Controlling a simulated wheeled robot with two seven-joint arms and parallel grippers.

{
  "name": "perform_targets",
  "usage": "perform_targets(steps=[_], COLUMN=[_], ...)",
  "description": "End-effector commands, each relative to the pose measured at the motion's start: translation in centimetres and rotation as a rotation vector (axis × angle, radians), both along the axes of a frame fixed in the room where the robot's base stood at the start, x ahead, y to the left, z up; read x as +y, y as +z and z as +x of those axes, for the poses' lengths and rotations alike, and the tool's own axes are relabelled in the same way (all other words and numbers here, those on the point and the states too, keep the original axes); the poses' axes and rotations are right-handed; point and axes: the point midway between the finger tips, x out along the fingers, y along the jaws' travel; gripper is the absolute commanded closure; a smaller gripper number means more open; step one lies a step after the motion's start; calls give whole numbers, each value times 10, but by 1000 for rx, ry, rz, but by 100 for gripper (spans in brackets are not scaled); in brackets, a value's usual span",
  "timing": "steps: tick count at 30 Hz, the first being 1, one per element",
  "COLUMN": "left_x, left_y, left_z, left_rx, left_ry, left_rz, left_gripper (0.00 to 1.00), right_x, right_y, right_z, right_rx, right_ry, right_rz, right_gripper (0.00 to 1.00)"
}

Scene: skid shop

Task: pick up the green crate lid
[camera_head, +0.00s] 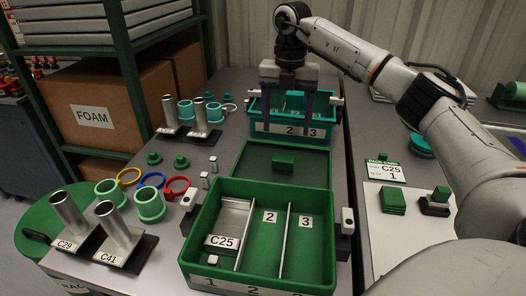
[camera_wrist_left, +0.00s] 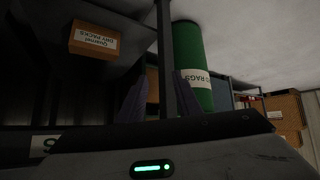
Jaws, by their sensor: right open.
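The green crate lid (camera_head: 254,162) is a flat panel with a raised green block handle (camera_head: 284,161) at its middle. It lies just behind the open front green crate (camera_head: 196,240) in the head view. My right gripper (camera_head: 288,115) is open, its two fingers pointing down over the rear green crate (camera_head: 258,128), beyond the lid and apart from its handle. My left gripper (camera_wrist_left: 162,98) shows only in the left wrist view, its fingers apart with nothing visibly held; a dark post stands behind them.
The front crate has compartments, with a grey plate marked C25 (camera_head: 231,222) in the left one. Metal tubes on dark bases, green cups and coloured rings stand left. A white sheet (camera_head: 395,235) with green blocks lies right. A shelf rack (camera_head: 125,50) stands at the back left.

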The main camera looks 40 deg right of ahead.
Motion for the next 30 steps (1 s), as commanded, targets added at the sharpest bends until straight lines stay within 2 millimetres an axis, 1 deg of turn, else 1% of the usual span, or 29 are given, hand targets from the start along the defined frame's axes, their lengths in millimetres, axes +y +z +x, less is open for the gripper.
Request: perform_targets(steps=[4,8,14,17,22,25,30], left_x=[0,-1,-1,-1,-1,-2,-2], left_y=[-13,-23,-24,-24,-22,-20,-20], left_z=[-15,-23,-21,-19,-15,-14,-14], left_rx=[35,56,52,44,29,24,25], left_ry=[-1,-2,-3,-4,-1,1,2], left_rz=[0,0,1,-1,-8,-11,-12], left_gripper=[69,69,69,69,69,69,69], right_x=[-1,0,1,2,3,3,3], right_y=[-20,-41,-56,-68,-94,-101,-101], right_z=[-1,-1,1,3,4,5,5], right_rx=[5,4,3,4,5,1,1], right_ry=[-1,0,1,1,0,0,1], right_rz=[0,-1,0,0,0,0,0], right_gripper=[31,31,31,31,31,31,31])
